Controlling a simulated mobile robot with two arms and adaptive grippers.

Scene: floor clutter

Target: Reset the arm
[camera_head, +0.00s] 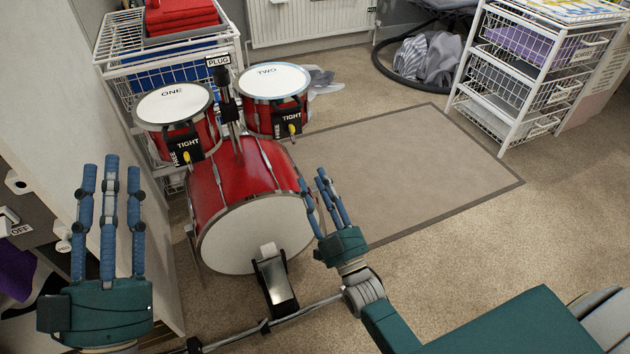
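My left gripper (110,222) stands upright at the lower left. Its blue fingers are spread and point up, with nothing between them. My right gripper (328,205) is just right of the red bass drum (215,187). Its fingers point up and left and look spread and empty. They overlap the drum's right edge in the picture; I cannot tell whether they touch it. My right arm (500,325) comes in from the lower right.
Two small red drums, ONE (172,103) and TWO (273,82), sit above the bass drum. A foot pedal (276,283) is in front. A wire drawer rack (530,75) stands at upper right. The bordered mat (420,170) is clear. A cabinet wall (70,110) is at left.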

